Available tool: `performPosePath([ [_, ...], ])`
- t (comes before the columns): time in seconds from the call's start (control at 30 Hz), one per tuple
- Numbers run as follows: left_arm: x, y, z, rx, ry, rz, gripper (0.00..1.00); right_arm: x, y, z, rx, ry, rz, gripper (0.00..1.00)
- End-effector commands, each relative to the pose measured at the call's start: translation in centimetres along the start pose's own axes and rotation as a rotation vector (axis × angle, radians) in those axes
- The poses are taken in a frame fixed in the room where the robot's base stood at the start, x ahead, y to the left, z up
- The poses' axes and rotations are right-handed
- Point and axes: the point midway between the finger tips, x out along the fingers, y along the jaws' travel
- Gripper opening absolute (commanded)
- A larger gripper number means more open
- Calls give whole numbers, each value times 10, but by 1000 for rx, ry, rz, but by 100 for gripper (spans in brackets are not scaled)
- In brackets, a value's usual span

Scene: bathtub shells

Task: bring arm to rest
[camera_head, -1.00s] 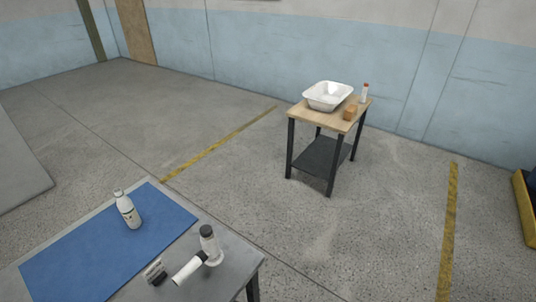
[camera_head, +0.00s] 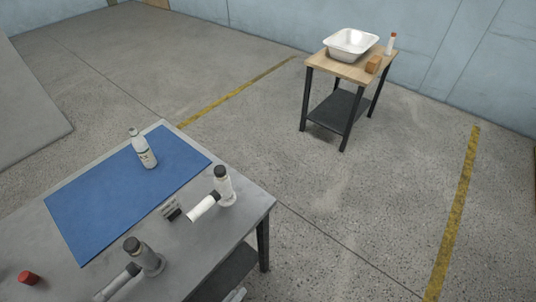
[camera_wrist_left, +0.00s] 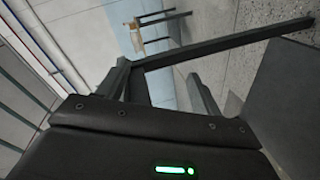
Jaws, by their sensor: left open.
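My left gripper (camera_wrist_left: 160,82) shows only in the left wrist view. Its black body with a green light fills the bottom, and its dark fingers stand apart with nothing seen between them. Neither arm can be made out in the head view. The near grey table (camera_head: 75,277) carries a blue mat (camera_head: 115,205) with a white bottle (camera_head: 146,150) upright on it. How the left gripper stands to this table is hard to tell. My right gripper is not in view.
Dark-capped grey cylinders with side pieces (camera_head: 223,187) (camera_head: 146,257), a small block (camera_head: 170,209) and a red piece (camera_head: 28,278) stand on the near table. A far wood-topped table (camera_head: 352,70) holds a white tub (camera_head: 350,44), an orange block (camera_head: 373,64) and a bottle (camera_head: 390,45). Floor between is clear.

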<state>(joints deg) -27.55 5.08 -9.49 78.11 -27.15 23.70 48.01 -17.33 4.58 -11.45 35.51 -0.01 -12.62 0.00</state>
Motion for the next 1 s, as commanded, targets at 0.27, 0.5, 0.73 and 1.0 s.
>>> performPosePath([
  [0.27,-63,-204,78,393,-357,-579,65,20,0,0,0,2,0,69],
  [0.5,-158,-295,117,602,-746,-872,65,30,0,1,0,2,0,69],
  [0.73,-196,-315,126,657,-900,-948,65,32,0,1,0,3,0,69],
  [1.0,-197,-315,126,658,-904,-949,65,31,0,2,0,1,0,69],
])
